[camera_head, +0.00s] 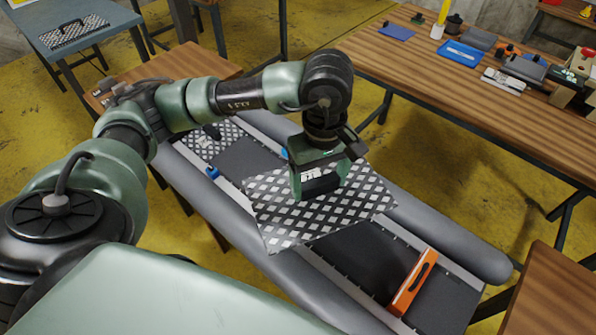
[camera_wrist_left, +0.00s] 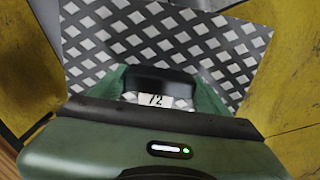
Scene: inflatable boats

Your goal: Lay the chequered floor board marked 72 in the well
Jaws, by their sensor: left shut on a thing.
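The chequered floor board marked 72 (camera_head: 285,222) is held by my left gripper (camera_head: 320,187) over the middle of the grey inflatable boat (camera_head: 440,231). The board looks slightly tilted in the head view. I cannot tell whether it touches the boat. In the left wrist view the board (camera_wrist_left: 190,50) fills the upper middle, with its label 72 in front of the left gripper (camera_wrist_left: 162,82). The gripper is shut on the board's dark handle. The boat's dark well (camera_head: 365,252) shows on both sides of the board. My right gripper is not in view.
An orange level-like tool (camera_head: 412,283) lies across the boat's near right end. A wooden bench (camera_head: 460,85) with tools stands at right. A blue-grey table (camera_head: 82,38) holds another chequered board.

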